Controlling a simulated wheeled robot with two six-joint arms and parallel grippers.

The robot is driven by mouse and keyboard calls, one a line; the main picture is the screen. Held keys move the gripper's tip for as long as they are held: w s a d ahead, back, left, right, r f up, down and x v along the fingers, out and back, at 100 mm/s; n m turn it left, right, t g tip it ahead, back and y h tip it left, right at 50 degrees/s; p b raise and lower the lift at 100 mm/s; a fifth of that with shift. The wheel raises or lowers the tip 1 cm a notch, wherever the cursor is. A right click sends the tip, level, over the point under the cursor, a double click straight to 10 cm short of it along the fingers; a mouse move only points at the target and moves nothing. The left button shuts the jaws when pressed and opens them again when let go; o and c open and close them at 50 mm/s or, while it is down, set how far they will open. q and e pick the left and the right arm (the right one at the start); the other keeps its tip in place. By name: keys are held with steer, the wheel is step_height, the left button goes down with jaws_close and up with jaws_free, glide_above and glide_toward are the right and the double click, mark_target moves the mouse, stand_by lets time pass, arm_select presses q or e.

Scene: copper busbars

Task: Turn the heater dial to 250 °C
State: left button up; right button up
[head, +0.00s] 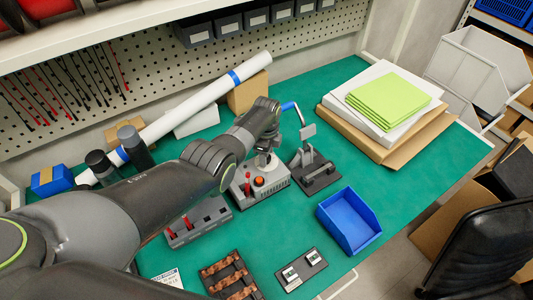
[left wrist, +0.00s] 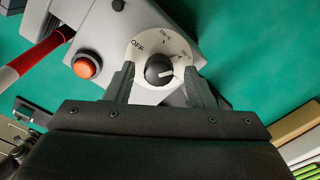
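The heater (head: 262,188) is a grey box on the green bench with an orange button (head: 259,182). In the left wrist view its dial is a black knob (left wrist: 159,70) on a white round scale (left wrist: 152,42). "OFF" stands at the left of the scale and temperature marks run over the top to the right; the smaller print is hard to read. The knob's white line points right, slightly up. My left gripper (left wrist: 160,75) has a finger on either side of the knob, with visible gaps. In the head view my left gripper (head: 265,160) is over the heater. My right gripper is out of view.
A red-handled lever (left wrist: 40,55) stands beside the orange button. A blue bin (head: 349,220), a black clamp stand (head: 313,170) and a grey switch block (head: 198,220) are nearby. Stacked boards with green cloths (head: 390,100) lie at the back right.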

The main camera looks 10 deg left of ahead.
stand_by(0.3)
arm_select(q)
steer(key=shift+r, duration=0.35)
step_height(320, 180, up, 5)
steer(key=shift+f+p, duration=0.1)
steer(key=shift+p, duration=0.9)
step_height(320, 180, up, 12)
steer(key=b, duration=0.1)
steer(key=shift+f, duration=0.15)
